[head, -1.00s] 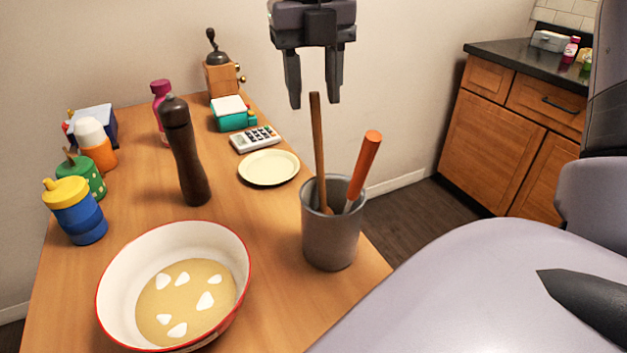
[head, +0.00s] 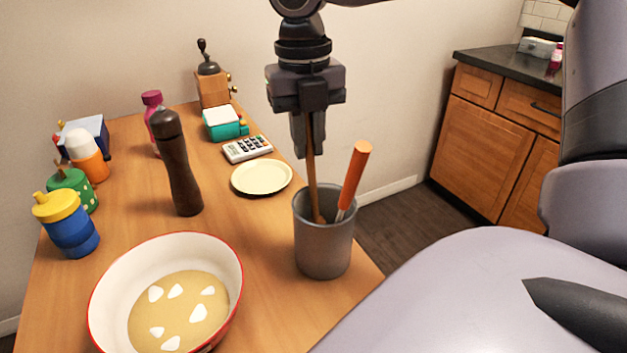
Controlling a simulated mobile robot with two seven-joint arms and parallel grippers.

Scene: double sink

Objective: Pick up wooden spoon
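The wooden spoon (head: 313,187) stands almost upright in a grey metal cup (head: 323,245) near the table's right edge. Its lower end is down inside the cup. My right gripper (head: 309,147) is above the cup, pointing down, with its fingers closed together around the top of the spoon's handle. The fingers cover the handle's tip. My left gripper is not in view.
An orange-handled utensil (head: 355,172) leans right in the same cup, close beside the spoon. A red-rimmed bowl (head: 230,268), a dark pepper mill (head: 178,165) and a cream plate (head: 261,178) stand to the left. A wooden cabinet (head: 479,140) is at the right.

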